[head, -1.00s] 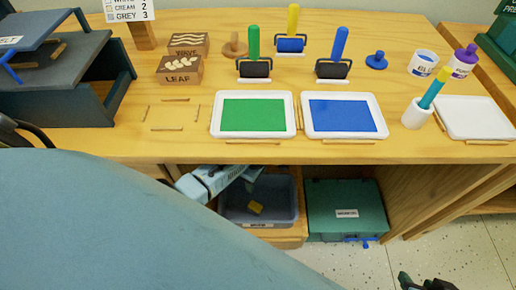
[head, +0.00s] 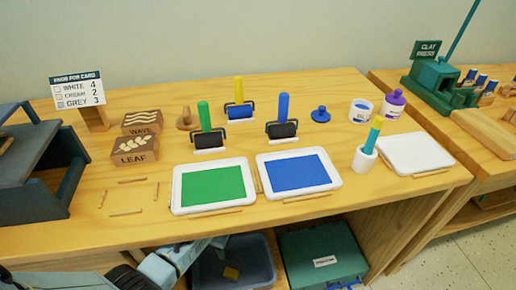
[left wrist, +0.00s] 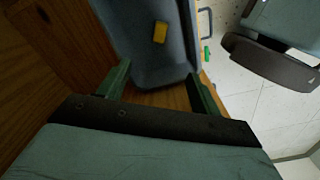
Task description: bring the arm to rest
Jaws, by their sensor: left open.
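My left gripper (left wrist: 158,74) shows in the left wrist view with its two dark green fingers spread apart and nothing between them. Its fingers point toward a grey-blue bin (left wrist: 178,71) with a yellow block (left wrist: 160,32) inside. In the head view my left arm (head: 160,268) reaches from the bottom left, below the tabletop's front edge, beside the same bin (head: 262,262). Its fingertips are hard to make out there. My right gripper is in neither view now.
The table (head: 95,235) holds a green tray (head: 213,186), a blue tray (head: 299,172), several rollers, stamp blocks (head: 135,150) and a dark press (head: 35,170). A green case (head: 322,255) stands beside the bin below. Floor (head: 450,260) is clear at the right.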

